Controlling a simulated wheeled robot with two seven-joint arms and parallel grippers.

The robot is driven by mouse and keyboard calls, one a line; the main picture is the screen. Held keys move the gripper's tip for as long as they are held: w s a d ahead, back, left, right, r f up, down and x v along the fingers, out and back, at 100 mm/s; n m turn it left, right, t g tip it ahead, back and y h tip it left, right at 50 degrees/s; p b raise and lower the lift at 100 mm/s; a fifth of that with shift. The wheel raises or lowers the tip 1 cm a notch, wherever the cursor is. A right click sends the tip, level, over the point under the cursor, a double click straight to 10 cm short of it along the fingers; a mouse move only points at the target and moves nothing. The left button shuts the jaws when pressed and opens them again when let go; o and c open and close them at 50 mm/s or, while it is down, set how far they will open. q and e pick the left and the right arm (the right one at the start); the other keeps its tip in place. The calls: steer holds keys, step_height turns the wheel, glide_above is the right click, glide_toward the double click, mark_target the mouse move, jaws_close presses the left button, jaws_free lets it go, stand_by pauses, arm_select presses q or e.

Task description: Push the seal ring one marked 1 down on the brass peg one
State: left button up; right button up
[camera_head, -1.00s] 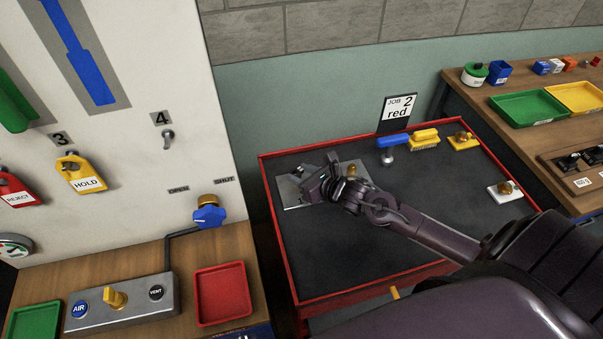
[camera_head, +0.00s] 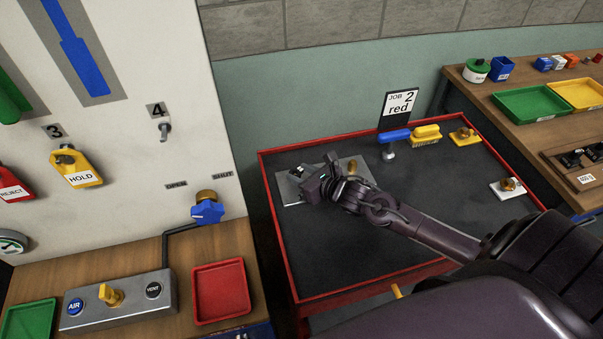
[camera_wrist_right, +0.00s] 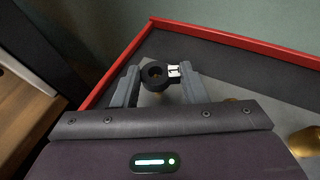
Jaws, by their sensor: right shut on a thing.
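The seal ring (camera_wrist_right: 155,74) is a black ring with a white tag (camera_wrist_right: 174,70) on its side; the mark on the tag is too small to read. My right gripper (camera_wrist_right: 158,84) is shut on the ring, low over the grey metal plate (camera_head: 287,191). The plate also shows in the right wrist view (camera_wrist_right: 270,118). A bit of brass shows just below the ring; I cannot tell whether the ring is around that peg or above it. Other brass pegs show to its right (camera_wrist_right: 306,141), one also in the head view (camera_head: 353,166). My left gripper is not in view.
The plate lies on a dark table with a red rim (camera_head: 279,237). The table's front middle is clear.

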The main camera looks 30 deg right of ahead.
steer(key=shift+f+b, duration=0.95)
steer(key=shift+f, duration=0.15)
steer(key=o, duration=1)
steer(key=v, duration=0.6)
steer(key=shift+f+b, duration=0.15)
steer(key=shift+b, duration=0.2)
steer(key=shift+v, duration=0.95)
